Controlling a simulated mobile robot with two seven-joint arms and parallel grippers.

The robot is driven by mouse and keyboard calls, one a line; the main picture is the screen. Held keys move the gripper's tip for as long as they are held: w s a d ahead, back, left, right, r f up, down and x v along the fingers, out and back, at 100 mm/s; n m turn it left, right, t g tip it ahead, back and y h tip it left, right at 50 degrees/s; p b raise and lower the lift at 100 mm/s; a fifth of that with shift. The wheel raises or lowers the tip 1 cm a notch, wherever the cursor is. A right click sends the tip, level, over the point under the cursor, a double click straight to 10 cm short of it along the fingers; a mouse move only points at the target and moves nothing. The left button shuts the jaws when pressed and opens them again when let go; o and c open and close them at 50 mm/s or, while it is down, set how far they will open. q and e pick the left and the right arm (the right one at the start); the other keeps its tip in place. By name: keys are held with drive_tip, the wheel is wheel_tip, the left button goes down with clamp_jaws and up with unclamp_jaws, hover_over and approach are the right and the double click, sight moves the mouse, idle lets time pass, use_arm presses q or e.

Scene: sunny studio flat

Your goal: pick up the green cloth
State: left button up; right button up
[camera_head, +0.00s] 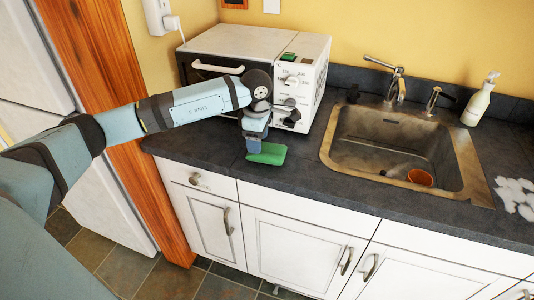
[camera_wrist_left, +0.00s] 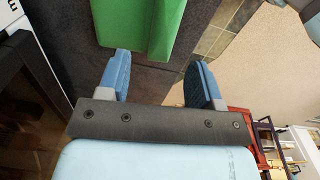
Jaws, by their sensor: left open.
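The green cloth (camera_head: 270,154) lies folded on the dark countertop, in front of the microwave and near the counter's front edge. My left gripper (camera_head: 254,147) points down right at the cloth and hides part of it. In the left wrist view the cloth (camera_wrist_left: 135,22) fills the top middle, just past the fingertips. The blue fingers of my left gripper (camera_wrist_left: 160,66) are apart, with nothing held between them. I cannot tell whether they touch the cloth. My right gripper is out of view.
A sink (camera_head: 380,156) with an orange-brown cup (camera_head: 420,177) is to the right. A soap bottle (camera_head: 479,103) and white foam (camera_head: 515,194) are farther right.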

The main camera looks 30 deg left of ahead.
use_arm(q)
wheel_tip(320, 180, down, 4)
drive_tip(key=shift+s+a+f, duration=0.1)
drive_tip(key=shift+s+f, duration=0.05)
drive_tip(key=shift+f, duration=0.1)
drive_tip(key=c, duration=1)
drive_tip(key=shift+r, duration=0.1)
wheel_tip(320, 180, up, 20)
